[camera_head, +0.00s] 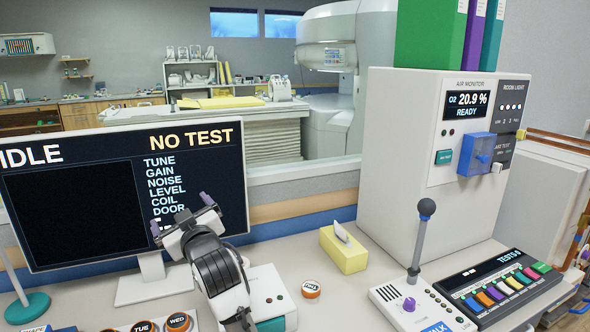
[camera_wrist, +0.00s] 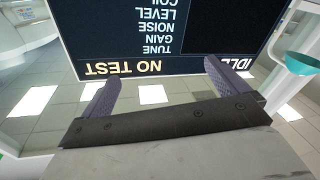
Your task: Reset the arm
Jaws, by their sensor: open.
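My gripper (camera_head: 181,213) is raised in front of the lower right part of the monitor (camera_head: 70,215), its two purple-grey fingers spread apart. In the wrist view my gripper (camera_wrist: 160,72) is open with nothing between the fingers. The monitor screen (camera_wrist: 160,35) shows upside down beyond the fingertips there. It reads IDLE and NO TEST above a list of words. My arm hides part of the monitor's lower right corner.
A WED disc (camera_head: 178,321) lies close left of my arm.

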